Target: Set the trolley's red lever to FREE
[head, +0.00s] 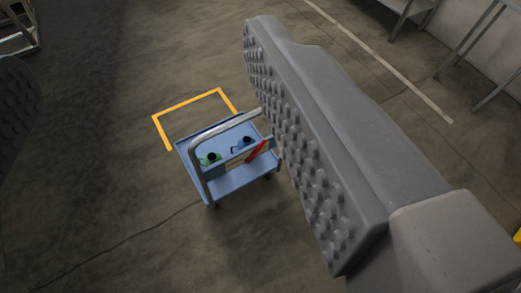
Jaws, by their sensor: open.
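A small blue trolley (240,178) with a grey tubular handle (197,170) stands on the floor near the middle of the head view. Its red lever (256,152) sits on the right part of the trolley and slants up to the right. Any FREE marking is too small to read. My gripper (138,85) is open and empty. One large grey studded finger fills the right side, close to the trolley's right edge in the picture; the other shows only partly at the left edge. I cannot tell the distance from finger to lever.
A green item (210,159) and a blue item (245,143), both with black tops, are on the trolley. A yellow floor marking (187,102) lies behind it. Metal stands (410,8) are at the top right. The floor at left and front is clear.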

